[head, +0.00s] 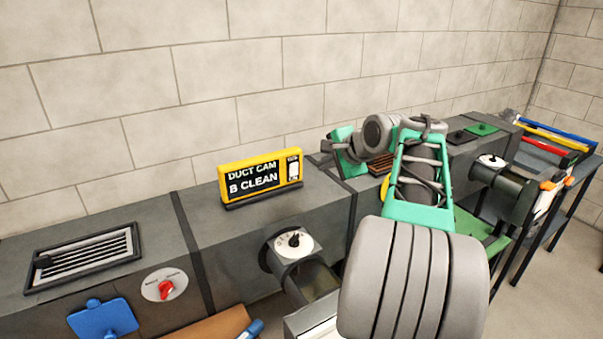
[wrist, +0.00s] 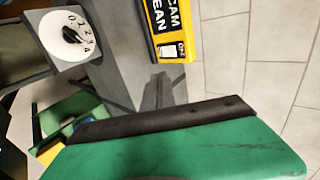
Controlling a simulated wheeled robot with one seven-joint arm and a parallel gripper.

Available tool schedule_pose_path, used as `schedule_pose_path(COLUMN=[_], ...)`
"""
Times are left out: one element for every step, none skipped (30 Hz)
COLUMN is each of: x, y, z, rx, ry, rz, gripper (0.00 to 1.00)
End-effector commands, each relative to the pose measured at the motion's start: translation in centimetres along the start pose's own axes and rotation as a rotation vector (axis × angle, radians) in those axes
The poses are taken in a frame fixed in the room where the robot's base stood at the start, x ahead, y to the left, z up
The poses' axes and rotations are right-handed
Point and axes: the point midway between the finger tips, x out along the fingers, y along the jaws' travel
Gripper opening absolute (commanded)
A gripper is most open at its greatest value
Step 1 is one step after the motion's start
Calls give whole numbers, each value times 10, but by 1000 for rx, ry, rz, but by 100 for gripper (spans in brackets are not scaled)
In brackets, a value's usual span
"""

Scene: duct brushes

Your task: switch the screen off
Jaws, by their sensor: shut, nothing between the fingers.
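The screen (head: 250,184) stands on top of the grey duct in a yellow case. It is lit and reads "DUCT CAM B CLEAN" in white on black. A white switch (head: 293,168) is set in the right end of its face. In the wrist view the screen (wrist: 163,14) is cut off by the top edge, and its switch (wrist: 170,48) shows at the near end. My gripper (head: 326,158) is to the right of the screen, apart from it. It is shut and empty. Its green body and black edge (wrist: 160,120) fill the bottom of the wrist view.
The duct has a black-knobbed dial (head: 294,242) below the screen, a red knob (head: 166,289) and a vent grille (head: 85,257) to the left. A blue flap (head: 103,318) is at lower left. A block wall (head: 220,80) stands behind. A rack with coloured bars (head: 555,138) is at right.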

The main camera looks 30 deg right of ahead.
Motion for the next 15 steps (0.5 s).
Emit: schedule_pose_path(x=[-1, -1, -1, -1, 0, 1, 3, 6, 10, 15, 20, 27, 34, 40, 49], y=[-1, -1, -1, -1, -1, -1, -1, -1, -1, 0, 0, 0, 0, 0, -1], z=[1, 1, 1, 1, 1, 1, 1, 1, 2, 2, 2, 3, 3, 2, 3], rx=[-1, -2, -2, -2, -2, -2, -2, -2, -2, -2, -1, -3, -3, -3, -3], ry=[0, 0, 0, 0, 0, 0, -1, -1, -3, -4, -4, -4, -5, -4, -4], rz=[0, 1, 1, 1, 1, 2, 2, 2, 3, 3, 3, 4, 5, 4, 4], gripper=[0, 0, 0, 0, 0, 0, 0, 0, 0, 0, 0, 0, 0, 0, 0])
